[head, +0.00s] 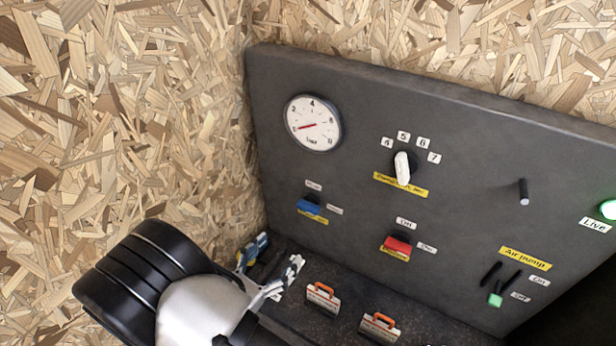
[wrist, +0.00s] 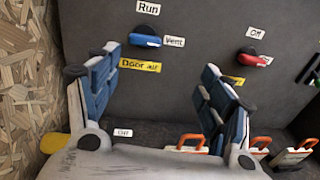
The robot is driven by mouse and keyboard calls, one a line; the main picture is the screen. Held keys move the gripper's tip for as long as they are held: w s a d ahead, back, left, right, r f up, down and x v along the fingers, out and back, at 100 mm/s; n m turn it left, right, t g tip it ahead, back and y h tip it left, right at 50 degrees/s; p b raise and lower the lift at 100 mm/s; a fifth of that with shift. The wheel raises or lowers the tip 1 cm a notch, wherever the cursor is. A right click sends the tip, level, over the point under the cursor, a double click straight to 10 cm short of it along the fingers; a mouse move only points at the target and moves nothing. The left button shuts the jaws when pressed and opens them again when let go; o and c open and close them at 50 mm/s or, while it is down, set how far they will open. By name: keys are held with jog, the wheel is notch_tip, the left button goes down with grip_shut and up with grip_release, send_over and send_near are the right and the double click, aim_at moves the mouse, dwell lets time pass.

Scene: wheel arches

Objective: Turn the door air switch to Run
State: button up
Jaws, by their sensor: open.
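The door air switch is a blue knob (head: 308,207) low on the left of the dark panel; it also shows near the top of the wrist view (wrist: 145,40). A Run label (wrist: 148,8) is above it, a Vent label (wrist: 174,41) to its right, and a yellow Door air label (wrist: 140,65) below. The blue handle lies roughly level, its end towards Vent. My gripper (head: 273,257) is open and empty, below and left of the knob in the head view. In the wrist view its fingers (wrist: 160,60) are spread, with the knob beyond them, apart from both.
A red switch (head: 397,246) sits right of the blue one. Above are a round gauge (head: 312,123) and a white selector knob (head: 402,167). Orange-handled blocks (head: 323,298) stand on the ledge below. A chipboard wall (head: 120,130) closes the left side.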

aim_at(305, 210)
jog(key=shift+n+t+y, duration=0.4)
jog(key=shift+n+t, duration=0.2)
jog(key=x, duration=0.5)
jog(key=a+b+x, duration=0.1)
jog(key=x, duration=0.5)
jog(key=w+f+x, duration=0.1)
jog(key=x, duration=0.5)
jog(key=shift+a+b, duration=0.1)
jog(key=shift+b, duration=0.3)
jog(key=shift+c, duration=0.4)
jog(key=c, duration=1)
